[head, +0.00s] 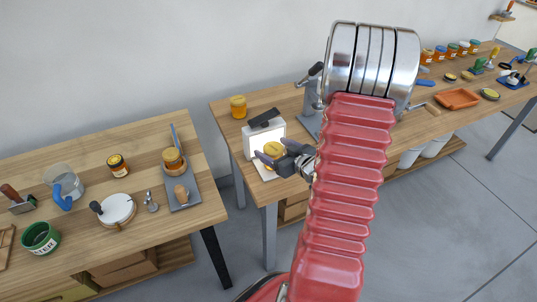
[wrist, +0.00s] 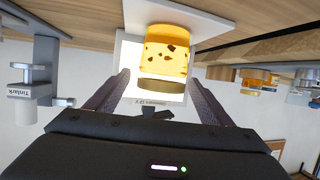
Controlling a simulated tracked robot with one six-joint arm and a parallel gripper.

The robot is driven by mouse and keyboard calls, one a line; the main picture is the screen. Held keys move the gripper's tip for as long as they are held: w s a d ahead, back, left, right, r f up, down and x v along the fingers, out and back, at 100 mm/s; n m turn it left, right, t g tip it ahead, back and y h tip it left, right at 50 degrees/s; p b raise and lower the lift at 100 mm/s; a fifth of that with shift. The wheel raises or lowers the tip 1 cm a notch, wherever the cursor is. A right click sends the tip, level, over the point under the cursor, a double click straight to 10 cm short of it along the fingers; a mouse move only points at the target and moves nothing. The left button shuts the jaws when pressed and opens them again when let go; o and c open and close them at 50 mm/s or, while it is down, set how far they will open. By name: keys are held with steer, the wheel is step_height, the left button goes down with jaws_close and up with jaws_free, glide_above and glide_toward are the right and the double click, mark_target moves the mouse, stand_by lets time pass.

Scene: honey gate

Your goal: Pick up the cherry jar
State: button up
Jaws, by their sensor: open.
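A jar of amber honey with dark bits and a gold-brown lid (wrist: 166,50) is ahead of my gripper in the wrist view, where it appears upside down. I see no readable label, so I cannot tell whether it is the cherry jar. In the head view this jar (head: 273,149) stands before a lit white panel (head: 258,137), partly covered by my gripper (head: 276,154). My gripper is open and empty. In the wrist view its fingers (wrist: 160,78) show on either side of the jar's lid, with gaps on both sides.
A yellow jar (head: 238,106) stands at the back left of this bench. A grey stand (head: 309,105) is right of the panel. The left table holds a dark-lidded jar (head: 117,165), a jar on a grey tray (head: 198,192), a jug and a green tin. A floor gap separates the tables.

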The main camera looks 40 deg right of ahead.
steer(key=shift+c, duration=0.5)
steer(key=c, duration=1.5)
steer(key=shift+w+r, duration=0.1)
step_height(320, 180, up, 18)
steer(key=shift+f, duration=0.1)
stand_by(0.8)
